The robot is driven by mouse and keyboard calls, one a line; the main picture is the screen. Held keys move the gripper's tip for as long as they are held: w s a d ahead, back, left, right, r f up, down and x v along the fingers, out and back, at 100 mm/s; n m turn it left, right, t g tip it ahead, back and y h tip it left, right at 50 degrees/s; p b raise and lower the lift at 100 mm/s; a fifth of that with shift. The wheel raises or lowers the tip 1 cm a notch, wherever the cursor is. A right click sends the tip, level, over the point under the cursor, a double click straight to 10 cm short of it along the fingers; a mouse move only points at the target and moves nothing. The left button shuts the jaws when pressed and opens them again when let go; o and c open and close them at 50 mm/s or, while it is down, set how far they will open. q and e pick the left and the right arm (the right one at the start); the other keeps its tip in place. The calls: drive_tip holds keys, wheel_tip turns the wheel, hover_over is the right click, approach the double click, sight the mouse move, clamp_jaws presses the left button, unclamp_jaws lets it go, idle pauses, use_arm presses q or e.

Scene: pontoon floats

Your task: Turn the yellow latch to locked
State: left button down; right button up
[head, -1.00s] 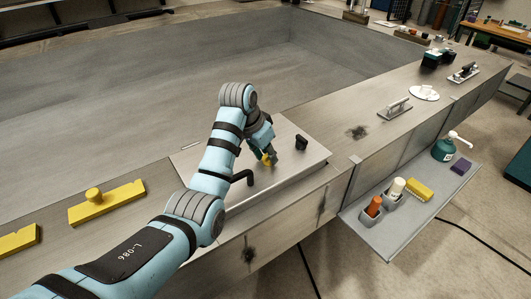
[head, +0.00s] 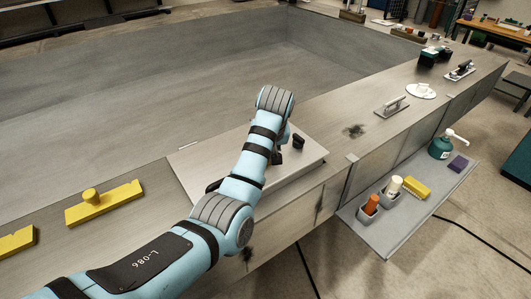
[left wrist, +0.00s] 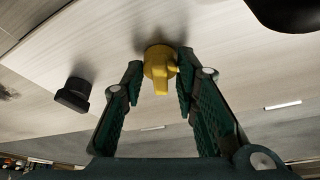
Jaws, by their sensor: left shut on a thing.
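The yellow latch (left wrist: 158,64) sits on the pale metal plate (left wrist: 215,95) in the left wrist view, with its pointed tab toward the bottom of the picture. My left gripper (left wrist: 160,78) has its two dark green fingers on either side of the latch and is shut on it. In the head view my left arm covers the latch and most of the gripper (head: 279,156) over the plate (head: 305,163). My right gripper is not in view.
A black knob (head: 298,142) stands on the plate close to my arm. Yellow floats (head: 105,203) lie left. A side shelf (head: 392,243) holds bottles and a yellow sponge (head: 417,187). A grey handled tool (head: 392,107) lies farther along the ledge.

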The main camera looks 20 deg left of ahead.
use_arm(q)
drive_tip(key=n, duration=0.2)
drive_tip(key=n+g+y, duration=0.1)
drive_tip(key=n, duration=0.1)
drive_tip(key=shift+w+r+n+y, duration=0.1)
drive_tip(key=shift+w+n+y, duration=0.05)
drive_tip(key=shift+n+y, duration=0.2)
idle(0.4)
drive_tip(key=c, duration=1.5)
unclamp_jaws()
drive_tip(key=shift+o, duration=1.1)
drive_tip(key=shift+w, duration=0.1)
drive_tip(key=v, duration=0.7)
drive_tip(key=shift+w+a, duration=0.1)
